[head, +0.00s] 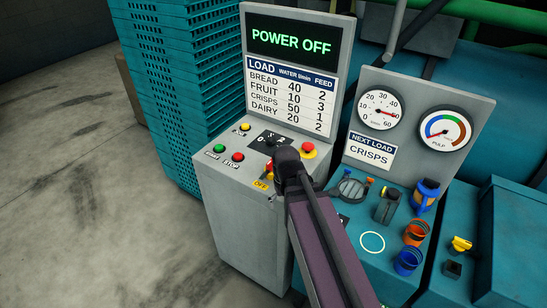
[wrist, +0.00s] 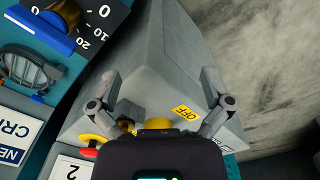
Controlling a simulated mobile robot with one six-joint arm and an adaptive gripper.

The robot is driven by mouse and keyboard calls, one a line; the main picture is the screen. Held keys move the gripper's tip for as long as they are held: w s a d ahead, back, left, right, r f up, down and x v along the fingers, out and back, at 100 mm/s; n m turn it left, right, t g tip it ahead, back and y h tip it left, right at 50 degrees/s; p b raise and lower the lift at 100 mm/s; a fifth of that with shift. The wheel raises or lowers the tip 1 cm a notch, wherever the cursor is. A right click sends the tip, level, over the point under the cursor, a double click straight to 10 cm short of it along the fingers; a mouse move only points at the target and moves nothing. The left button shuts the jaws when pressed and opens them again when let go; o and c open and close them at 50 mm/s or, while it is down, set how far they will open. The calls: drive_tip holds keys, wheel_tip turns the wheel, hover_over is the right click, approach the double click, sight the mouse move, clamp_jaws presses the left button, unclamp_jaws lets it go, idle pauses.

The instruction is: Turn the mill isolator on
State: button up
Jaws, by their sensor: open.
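The panel reads POWER OFF on its display (head: 292,40). The mill isolator (head: 269,172) shows as a bit of red and yellow on the front edge of the grey console, mostly hidden behind my arm. Its yellow OFF label (head: 262,184) is just below it and also shows in the wrist view (wrist: 185,113). In the wrist view a yellow part (wrist: 155,122), likely the isolator, sits close to the gripper body, partly covered by it. My gripper (wrist: 160,76) is open, its fingers spread either side of the console corner. I cannot tell whether it touches the isolator.
A red emergency stop on yellow (head: 308,151) stands right of my arm. Green start (head: 219,148), red stop (head: 238,157) and yellow (head: 245,127) buttons are to the left. A teal bench (head: 352,250) with gauges and several valves lies right. Teal stacked crates (head: 165,90) stand behind left.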

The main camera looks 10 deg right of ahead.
sight(268, 167)
drive_tip(key=w+r+n+p, duration=0.8)
drive_tip(key=w+r+p, duration=0.6)
drive_tip(key=w, duration=0.4)
drive_tip(key=shift+r+p, duration=0.35)
drive_tip(key=shift+r, duration=0.45)
drive_tip(key=shift+a+f, duration=0.1)
drive_tip(key=shift+f, duration=0.05)
wheel_tip(268, 167, down, 14)
drive_tip(key=b, duration=1.4)
drive_tip(key=shift+r, duration=0.25)
